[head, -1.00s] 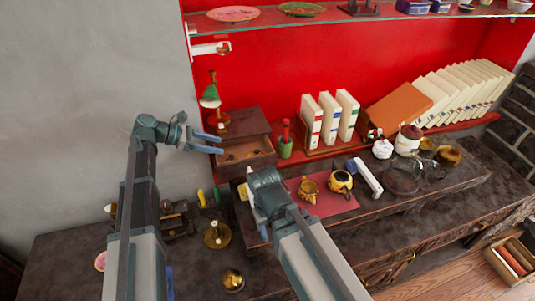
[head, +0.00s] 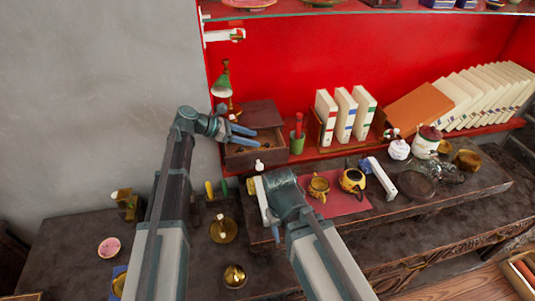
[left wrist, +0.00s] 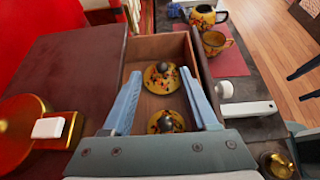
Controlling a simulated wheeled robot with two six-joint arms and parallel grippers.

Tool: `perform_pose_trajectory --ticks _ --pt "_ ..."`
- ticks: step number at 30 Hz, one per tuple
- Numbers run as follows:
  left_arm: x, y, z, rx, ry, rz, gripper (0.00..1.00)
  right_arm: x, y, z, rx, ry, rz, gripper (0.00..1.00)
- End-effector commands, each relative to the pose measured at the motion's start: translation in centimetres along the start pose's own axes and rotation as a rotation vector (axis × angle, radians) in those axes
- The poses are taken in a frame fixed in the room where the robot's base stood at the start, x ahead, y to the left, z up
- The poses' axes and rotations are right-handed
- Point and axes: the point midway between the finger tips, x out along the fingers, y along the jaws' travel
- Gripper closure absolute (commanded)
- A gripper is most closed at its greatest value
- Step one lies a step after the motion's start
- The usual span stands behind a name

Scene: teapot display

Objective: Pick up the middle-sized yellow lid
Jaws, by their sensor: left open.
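Two yellow patterned lids with dark knobs lie in the open wooden drawer (left wrist: 151,48). I cannot tell which is middle-sized. My left gripper (head: 238,135) is open and empty over the drawer; its blue fingers also straddle it in the left wrist view (left wrist: 161,74). My right gripper (head: 287,190) is in front of the drawer, its fingers not clear.
A yellow teapot (head: 352,181) and a yellow cup (head: 318,188) stand on a red mat (head: 345,205) right of the drawer. A green lamp (head: 222,88) stands behind. Brass pieces, such as the bell (head: 235,276), stand on the lower table.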

Motion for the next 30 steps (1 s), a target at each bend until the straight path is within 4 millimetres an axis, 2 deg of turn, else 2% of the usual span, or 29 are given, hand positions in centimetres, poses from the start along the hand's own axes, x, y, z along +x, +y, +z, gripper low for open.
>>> perform_pose_trajectory --ticks 8,16,20,27,30 --pt "0.6 0.0 -0.1 0.001 0.0 -0.001 0.41 0.3 0.0 0.0 0.0 0.0 0.0 0.5" --pt "4.0 -0.3 -1.0 0.001 0.0 -0.002 0.41 2.8 -0.3 -0.2 0.0 0.0 0.0 0.5" --pt "5.4 -0.2 -0.7 0.001 0.0 -0.001 0.41 3.2 -0.3 -0.2 0.0 0.0 0.0 0.5" --pt "5.5 -0.2 -0.5 0.0 0.0 0.0 0.41 3.1 -0.3 -0.2 0.0 0.0 0.0 0.5" --pt "5.5 -0.2 -0.5 0.0 0.0 0.0 0.59 3.1 -0.3 -0.2 0.0 0.0 0.0 0.5"
